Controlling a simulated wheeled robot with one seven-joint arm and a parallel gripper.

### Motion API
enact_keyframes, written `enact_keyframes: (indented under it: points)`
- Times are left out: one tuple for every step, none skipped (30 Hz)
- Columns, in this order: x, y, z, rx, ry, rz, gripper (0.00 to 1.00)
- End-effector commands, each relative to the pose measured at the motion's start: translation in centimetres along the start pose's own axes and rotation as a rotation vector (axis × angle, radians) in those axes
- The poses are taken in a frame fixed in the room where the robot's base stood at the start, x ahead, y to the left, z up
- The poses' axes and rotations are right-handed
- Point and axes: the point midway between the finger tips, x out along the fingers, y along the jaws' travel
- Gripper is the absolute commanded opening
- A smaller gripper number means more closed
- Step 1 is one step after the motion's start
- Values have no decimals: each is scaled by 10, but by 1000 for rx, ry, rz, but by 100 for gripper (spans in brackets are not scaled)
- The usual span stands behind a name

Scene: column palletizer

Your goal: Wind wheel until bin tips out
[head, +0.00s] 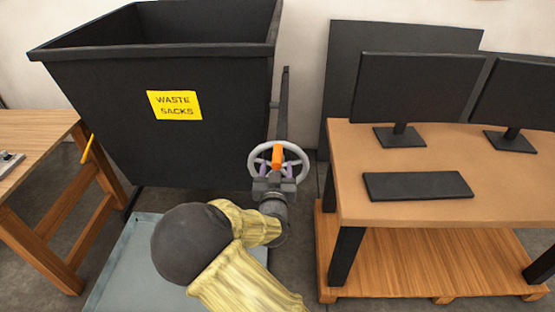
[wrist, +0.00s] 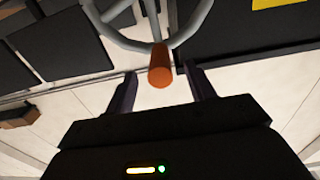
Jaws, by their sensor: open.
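The grey spoked wheel (head: 290,152) stands upright at the right side of the black bin (head: 205,110). In the wrist view the wheel (wrist: 188,42) shows in part, and the handle (wrist: 160,68) points toward me. My gripper (head: 276,168) is open just in front of the wheel. In the wrist view the gripper's two fingers (wrist: 162,88) are on either side of the handle's line, apart from it. The bin is level and carries a yellow "WASTE SACKS" label (head: 174,105).
A grey tray (head: 125,262) lies on the floor below the bin. A wooden table (head: 30,145) is at the left. A wooden desk (head: 420,205) with two monitors (head: 415,90) and a black keyboard (head: 418,185) is close at the right. A narrow floor gap separates the wheel and desk.

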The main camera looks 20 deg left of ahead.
Motion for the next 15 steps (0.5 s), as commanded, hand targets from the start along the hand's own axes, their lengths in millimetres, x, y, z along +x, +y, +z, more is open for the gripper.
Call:
enact_keyframes:
  points:
    - [6,0,1,2,1,0,55]
    - [8,0,1,2,0,0,55]
    - [12,0,1,2,1,0,55]
    - [15,0,1,2,1,0,55]
    - [18,0,1,1,1,-1,55]
    - [22,0,1,1,1,-1,55]
    - [25,0,1,1,0,-1,55]
    - [27,0,1,1,0,0,55]
    - [31,0,1,1,1,0,55]
    - [34,0,1,1,1,0,55]
    - [36,0,1,1,1,0,55]
    - [38,0,1,1,0,0,55]
    - [40,0,1,1,0,0,55]
    - [41,0,1,1,0,0,55]
    - [43,0,0,1,0,0,55]
